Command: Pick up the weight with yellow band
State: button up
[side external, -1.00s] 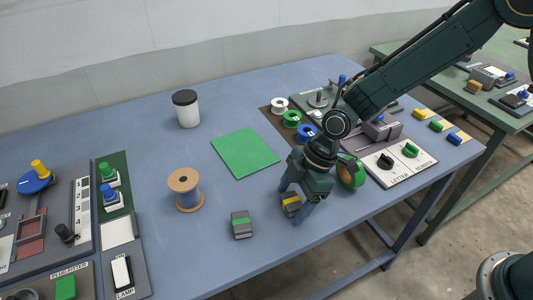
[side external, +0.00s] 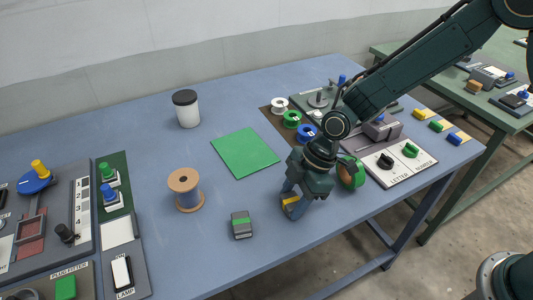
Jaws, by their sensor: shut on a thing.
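The weight with the yellow band (side external: 289,201) is a small dark block near the front of the blue table. My gripper (side external: 295,205) points down over it, with its fingers closed on the block's sides. The fingers hide part of the block. It appears to be at table level; I cannot tell whether it touches the table. A similar grey weight with a green band (side external: 241,224) stands on the table to the left, apart from my gripper.
A green tape roll (side external: 350,173) stands close behind my gripper to the right. A wooden spool (side external: 186,190), a green mat (side external: 245,152) and a white jar with a black lid (side external: 187,109) are on the table (side external: 215,265). Control panels stand at both sides.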

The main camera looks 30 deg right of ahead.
aim_at(292, 198)
jog(key=shift+r, duration=0.2)
notch_tip(292, 198, up, 20)
dwell(0.8)
jog(key=shift+w+f, duration=0.1)
jog(key=shift+w, duration=0.1)
dwell(0.4)
